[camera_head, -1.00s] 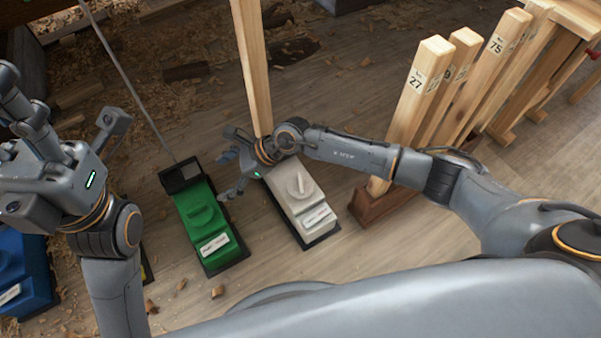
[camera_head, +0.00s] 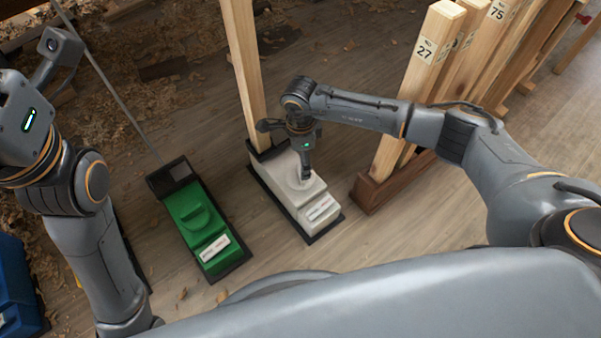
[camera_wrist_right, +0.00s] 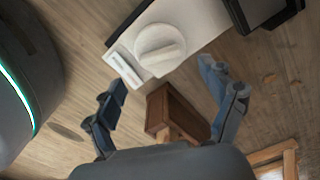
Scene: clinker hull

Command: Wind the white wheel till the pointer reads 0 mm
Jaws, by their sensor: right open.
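The white wheel (camera_wrist_right: 160,45) is a round knob with a raised bar across it, on top of a white box (camera_head: 317,203). In the head view my right gripper (camera_head: 305,176) points down at the wheel and partly covers it. In the right wrist view the gripper (camera_wrist_right: 163,77) is open, with its fingers spread wide and the wheel beyond the tips, apart from them. A label strip (camera_wrist_right: 124,70) sits beside the wheel; its marks and any pointer are too small to read. My left gripper (camera_head: 20,110) is cut off by the left edge, its fingertips hidden.
A wooden post (camera_head: 243,75) rises at the back of the white box. A green box (camera_head: 190,208) with a knob and thin rod stands to its left, and a blue box (camera_head: 15,285) farther left. Numbered wooden posts (camera_head: 425,70) stand in a brown base (camera_head: 388,187) to the right.

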